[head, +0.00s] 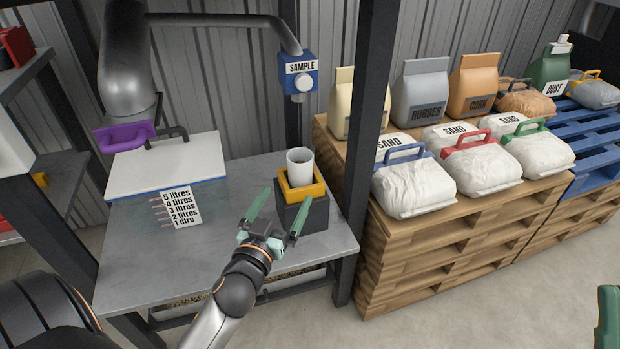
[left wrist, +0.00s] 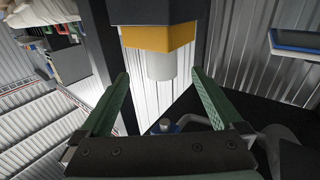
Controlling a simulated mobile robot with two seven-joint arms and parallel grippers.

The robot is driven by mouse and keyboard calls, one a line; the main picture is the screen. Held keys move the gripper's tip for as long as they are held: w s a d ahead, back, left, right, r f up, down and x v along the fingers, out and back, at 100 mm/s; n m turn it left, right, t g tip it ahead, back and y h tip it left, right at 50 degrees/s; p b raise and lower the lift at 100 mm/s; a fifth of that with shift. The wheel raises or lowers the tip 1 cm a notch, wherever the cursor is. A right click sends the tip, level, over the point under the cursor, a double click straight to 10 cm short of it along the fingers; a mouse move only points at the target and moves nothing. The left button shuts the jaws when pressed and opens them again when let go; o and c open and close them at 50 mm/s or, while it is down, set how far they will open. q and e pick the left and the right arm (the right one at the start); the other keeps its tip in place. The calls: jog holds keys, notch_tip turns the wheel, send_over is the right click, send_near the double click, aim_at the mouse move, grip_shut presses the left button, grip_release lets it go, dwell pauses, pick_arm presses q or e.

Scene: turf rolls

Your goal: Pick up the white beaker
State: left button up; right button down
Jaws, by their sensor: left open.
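The white beaker (head: 300,167) stands upright in a yellow holder (head: 302,188) on a dark block (head: 303,217), near the right end of the grey metal table (head: 232,240). My left gripper (head: 275,214) is open and empty in front of the block, with its green fingers spread towards the holder. In the left wrist view the beaker (left wrist: 161,65) sticks out of the yellow holder, ahead of and between the fingertips, apart from both. At the right edge of the head view a green part of my right gripper (head: 607,318) shows; its jaws cannot be judged.
A blue sample tap (head: 298,72) on a pipe hangs behind and above the beaker. A dark post (head: 367,130) stands right of the table. A white lidded tank (head: 165,168) with litre labels is at the left. Pallets (head: 430,260) with sand bags lie to the right.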

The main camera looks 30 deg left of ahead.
aim_at(296, 176)
pick_arm(q)
jog(key=x, duration=0.5)
jog(key=shift+w+a+b, duration=0.1)
jog(key=shift+w+b, duration=0.25)
jog(key=shift+b+x, duration=0.7)
jog(key=shift+x, duration=1.95)
jog(key=shift+c, duration=0.2)
jog(key=shift+r, duration=0.1)
jog(key=c, duration=1.5)
jog(key=shift+c, duration=0.2)
jog(key=shift+r, duration=0.1)
